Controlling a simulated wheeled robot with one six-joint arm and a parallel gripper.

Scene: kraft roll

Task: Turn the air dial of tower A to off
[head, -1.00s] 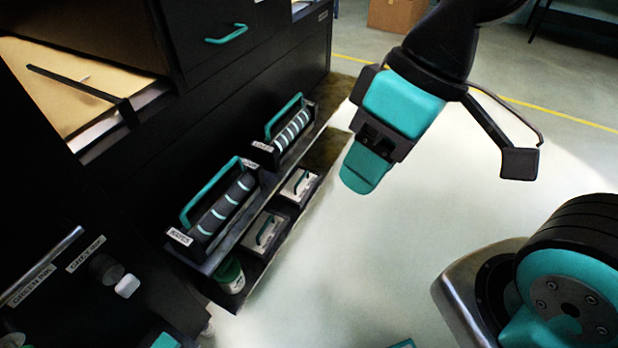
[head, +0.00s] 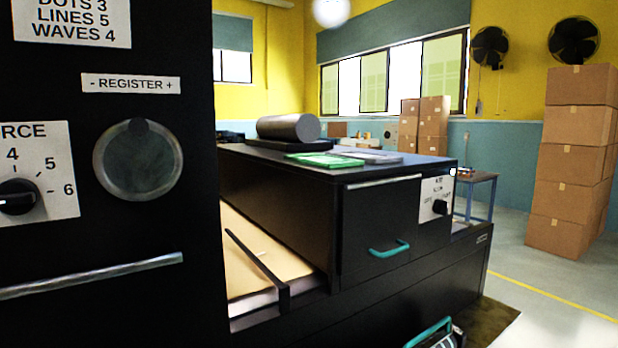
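A small black dial (head: 440,207) sits on a white plate at the right end of the low black machine; its lettering is too small to read surely, so I cannot tell whether it is the air dial or where it points. A tall black panel (head: 110,240) fills the left side. It carries a black dial (head: 17,197) on a white plate with numbers, its label cut off to "RCE", and a round grey knob (head: 138,160) under a "- REGISTER +" label. No tower letter shows. My gripper is not in this view.
The low machine (head: 300,205) has a drawer with a teal handle (head: 389,249). A grey roll (head: 288,128) and green sheets (head: 325,160) lie on its top. Stacked cardboard boxes (head: 570,160) stand at the right. Floor by the yellow line (head: 555,295) is clear.

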